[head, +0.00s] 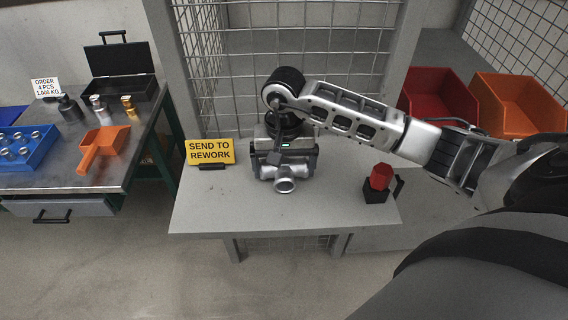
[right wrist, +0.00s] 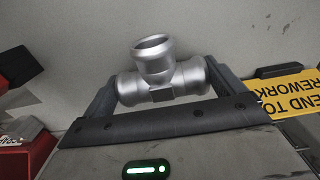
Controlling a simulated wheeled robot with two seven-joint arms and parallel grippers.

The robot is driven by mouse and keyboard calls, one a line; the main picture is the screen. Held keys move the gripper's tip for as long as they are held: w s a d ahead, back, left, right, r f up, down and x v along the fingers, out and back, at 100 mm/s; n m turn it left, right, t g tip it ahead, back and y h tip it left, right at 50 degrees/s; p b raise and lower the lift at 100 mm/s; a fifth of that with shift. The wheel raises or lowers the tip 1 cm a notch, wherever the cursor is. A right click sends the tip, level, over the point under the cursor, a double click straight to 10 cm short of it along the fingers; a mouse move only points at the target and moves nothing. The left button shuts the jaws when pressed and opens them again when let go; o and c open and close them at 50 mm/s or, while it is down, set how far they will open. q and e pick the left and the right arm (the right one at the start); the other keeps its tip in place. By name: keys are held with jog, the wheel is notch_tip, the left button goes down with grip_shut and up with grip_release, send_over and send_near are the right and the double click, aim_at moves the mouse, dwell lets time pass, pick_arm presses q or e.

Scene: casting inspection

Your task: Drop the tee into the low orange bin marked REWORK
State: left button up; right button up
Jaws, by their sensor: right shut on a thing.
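The tee (head: 286,186) is a silver metal pipe piece with three openings, over the small grey table in the head view. My right gripper (head: 283,172) points down and is shut on it. In the right wrist view the tee (right wrist: 158,76) sits between the two dark fingers, one opening facing away from the palm. I cannot tell whether it touches the tabletop. An orange bin (head: 521,103) stands at the far right, beyond my right forearm. No REWORK mark is readable on it. My left gripper is not in view.
A yellow SEND TO REWORK sign (head: 210,152) stands left of the tee. A red button on a black base (head: 378,182) stands to the right. A red bin (head: 437,97) is left of the orange one. Wire mesh (head: 300,40) rises behind the grey table (head: 230,212).

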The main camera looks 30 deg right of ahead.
jog(key=shift+f, duration=0.15)
jog(key=o, duration=1.1)
jog(key=shift+f, duration=0.1)
